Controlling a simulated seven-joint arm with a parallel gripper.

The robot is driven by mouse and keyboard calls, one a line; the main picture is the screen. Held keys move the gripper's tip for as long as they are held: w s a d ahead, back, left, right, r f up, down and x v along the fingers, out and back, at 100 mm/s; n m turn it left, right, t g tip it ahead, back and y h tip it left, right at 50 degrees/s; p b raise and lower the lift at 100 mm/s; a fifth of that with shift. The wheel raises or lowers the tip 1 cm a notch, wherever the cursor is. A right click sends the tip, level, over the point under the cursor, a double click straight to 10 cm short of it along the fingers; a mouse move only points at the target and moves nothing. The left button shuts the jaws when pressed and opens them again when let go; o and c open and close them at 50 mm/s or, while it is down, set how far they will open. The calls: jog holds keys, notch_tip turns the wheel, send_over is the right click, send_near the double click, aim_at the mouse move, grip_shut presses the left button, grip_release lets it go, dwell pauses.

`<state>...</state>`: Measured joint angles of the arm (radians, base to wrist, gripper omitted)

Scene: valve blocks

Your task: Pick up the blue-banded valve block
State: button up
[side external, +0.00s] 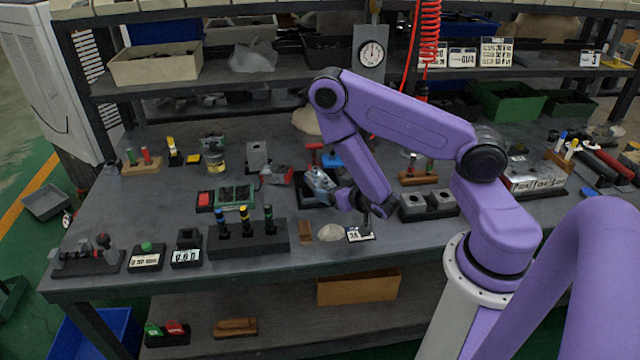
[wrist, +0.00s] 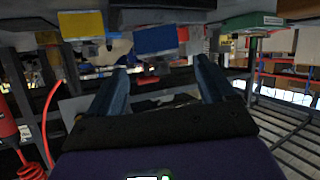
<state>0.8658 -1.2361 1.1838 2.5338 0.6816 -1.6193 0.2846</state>
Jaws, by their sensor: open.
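The blue-banded valve block (side external: 222,222) stands upright at the left end of a dark rack (side external: 250,243) in the side external view, left of centre on the bench. A yellow-banded block (side external: 245,222) and a green-banded block (side external: 268,219) stand beside it in the same rack. My gripper (side external: 314,177) is behind and to the right of the rack, apart from the blocks, and points away toward the back left. Its two fingers (wrist: 161,78) are spread with no object held between them in the wrist view. I cannot make out the blue-banded block in the wrist view.
A brown block (side external: 305,232), a pale lump (side external: 329,233) and a numbered tag (side external: 361,234) lie right of the rack. A green-framed tray (side external: 235,195) sits behind it. Labelled blocks (side external: 187,250) stand to its left. A shelf (side external: 200,85) spans the back.

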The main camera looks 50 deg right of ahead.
jog(key=shift+w+d+f, duration=0.1)
jog(key=shift+w, duration=0.15)
jog(key=shift+x, duration=2.6)
jog(key=c, duration=1.5)
jog(key=shift+r, duration=4.95)
jog(key=shift+c, duration=0.2)
jog(key=w+a+r+n+t+y, duration=0.1)
jog(key=a+r+n+y, duration=0.1)
jog(key=a, duration=0.4)
jog(key=a+r+n+y, duration=0.1)
jog(key=a+n+y, duration=0.15)
jog(key=a, duration=0.45)
jog(key=m+g+h, duration=0.1)
jog(key=m+h, duration=0.4)
send_over(328, 184)
jog(key=w, duration=0.2)
jog(key=f, duration=0.2)
jog(key=shift+s+d+f+n+y, duration=0.2)
jog(key=shift+s+f+n+y, duration=0.05)
jog(key=shift+f, duration=0.15)
